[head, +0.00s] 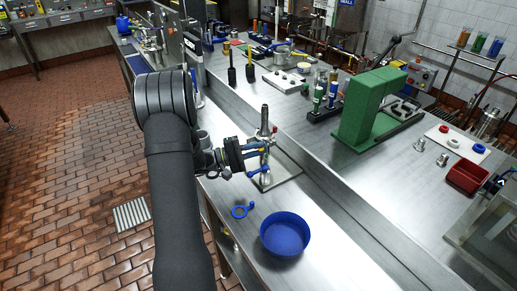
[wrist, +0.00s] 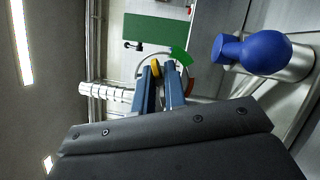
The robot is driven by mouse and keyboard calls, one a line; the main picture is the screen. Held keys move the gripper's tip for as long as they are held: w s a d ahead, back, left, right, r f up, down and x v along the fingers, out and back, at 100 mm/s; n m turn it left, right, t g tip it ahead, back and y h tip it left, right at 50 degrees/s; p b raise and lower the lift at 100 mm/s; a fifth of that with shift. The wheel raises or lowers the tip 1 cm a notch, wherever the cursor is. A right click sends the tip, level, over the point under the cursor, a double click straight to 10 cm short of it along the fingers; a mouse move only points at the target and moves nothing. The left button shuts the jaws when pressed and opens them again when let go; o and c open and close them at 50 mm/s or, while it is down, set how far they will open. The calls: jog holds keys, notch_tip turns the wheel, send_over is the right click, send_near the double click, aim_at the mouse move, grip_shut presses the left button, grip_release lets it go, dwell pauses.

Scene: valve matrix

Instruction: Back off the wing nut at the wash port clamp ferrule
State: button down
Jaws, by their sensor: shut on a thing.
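My gripper (head: 254,149) is at the upright metal fitting (head: 265,122) on the bench, coming in from the left. In the wrist view, the two slate-blue fingers of my gripper (wrist: 162,76) are close together, shut on a small part at the grey clamp ring (wrist: 140,67). That part sits where the wing nut is, but the fingers hide most of it. A yellow piece (wrist: 155,68) shows at the fingertips. A blue rounded handle (wrist: 265,53) stands to the right of the fingers, apart from them; it also shows below my gripper in the head view (head: 258,171).
A bright green tag (wrist: 181,56) hangs just beyond the fingertips. A green block-shaped stand (head: 367,108) and a red bin (head: 468,176) are to the right.

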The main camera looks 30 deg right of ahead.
dwell(0.3)
jog(key=c, duration=1.6)
grip_release()
jog(key=shift+a, duration=0.1)
jog(key=v, duration=1.7)
jog(key=shift+a+f, duration=0.1)
jog(key=shift+f, duration=0.05)
jog(key=x, duration=1.7)
jog(key=shift+d, duration=0.2)
